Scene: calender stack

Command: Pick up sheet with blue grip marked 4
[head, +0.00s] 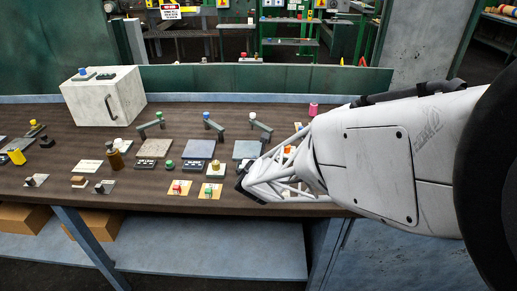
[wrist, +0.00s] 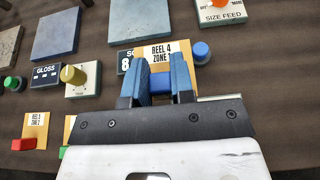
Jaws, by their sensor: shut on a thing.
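The tan sheet (wrist: 182,47), labelled "REEL 4" with a zone line below, is in the upper middle of the wrist view. Its blue grip (wrist: 161,83) sits between the two blue fingers of my gripper (wrist: 163,78). The fingers are shut on this grip, and they and the wrist hide the sheet's lower part. I cannot tell whether the sheet touches the table. In the head view my gripper (head: 243,187) is low over the table's front right part, and the sheet is hidden there.
Left of my gripper lie similar sheets with a red grip (wrist: 22,143) and a green grip (head: 208,188). A yellow knob (wrist: 73,75), a GLOSS panel (wrist: 45,75), a dark display (wrist: 124,62) and a blue button (wrist: 201,53) stand close by. A white box (head: 88,98) stands at the back left.

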